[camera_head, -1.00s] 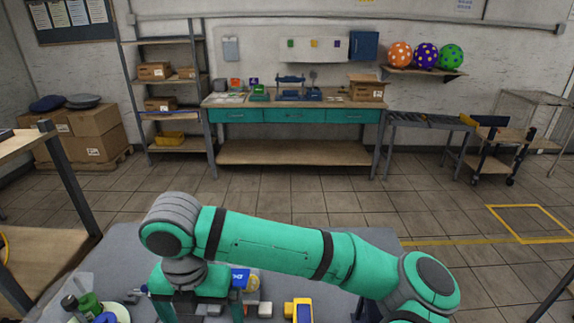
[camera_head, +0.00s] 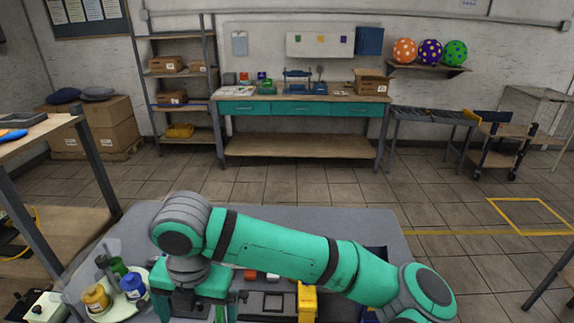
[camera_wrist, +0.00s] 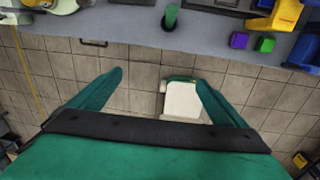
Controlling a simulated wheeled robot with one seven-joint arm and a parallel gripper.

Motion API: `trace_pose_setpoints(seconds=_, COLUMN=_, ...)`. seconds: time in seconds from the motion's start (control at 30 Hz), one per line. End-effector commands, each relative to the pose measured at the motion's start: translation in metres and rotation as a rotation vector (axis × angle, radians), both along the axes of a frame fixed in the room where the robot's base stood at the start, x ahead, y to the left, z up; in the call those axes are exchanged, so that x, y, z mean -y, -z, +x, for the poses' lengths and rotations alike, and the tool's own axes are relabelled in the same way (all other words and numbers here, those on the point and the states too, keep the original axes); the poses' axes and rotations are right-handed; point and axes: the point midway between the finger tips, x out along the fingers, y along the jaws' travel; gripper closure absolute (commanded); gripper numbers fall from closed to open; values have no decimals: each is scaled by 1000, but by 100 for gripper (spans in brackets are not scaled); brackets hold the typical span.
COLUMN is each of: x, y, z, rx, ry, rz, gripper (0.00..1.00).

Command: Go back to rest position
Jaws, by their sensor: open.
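My arm, green with grey joints, reaches across the lower middle of the head view, bent over a grey table (camera_head: 330,217). My gripper (camera_head: 200,305) hangs down at its left end, partly cut off by the frame's bottom edge. In the wrist view my gripper (camera_wrist: 158,82) has its two green fingers spread wide, with nothing held between them. Tiled floor shows behind the fingers, and the grey table edge (camera_wrist: 140,36) lies above them in the picture. A pale object near the right finger is partly hidden, and I cannot tell what it is.
A round tray (camera_head: 117,308) with bottles and jars stands left of my gripper. A yellow bin (camera_head: 306,300) is to its right. Purple (camera_wrist: 239,40) and green (camera_wrist: 265,44) blocks lie on the table. A shelf unit (camera_head: 110,212) stands left. The floor beyond the table is clear.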

Motion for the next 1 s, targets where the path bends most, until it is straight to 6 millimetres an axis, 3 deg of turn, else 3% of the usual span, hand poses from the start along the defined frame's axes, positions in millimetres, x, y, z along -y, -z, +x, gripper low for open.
trace_pose_setpoints(seconds=0.27, x=-38, y=4, z=-1, rx=-18, ry=72, rz=186, gripper=4)
trace_pose_setpoints(seconds=0.47, x=-87, y=0, z=-5, rx=-58, ry=153, rz=402, gripper=4)
trace_pose_setpoints(seconds=0.7, x=-147, y=-21, z=-4, rx=-158, ry=329, rz=745, gripper=4)
trace_pose_setpoints(seconds=1.0, x=-180, y=-49, z=14, rx=-319, ry=605, rz=1126, gripper=4)
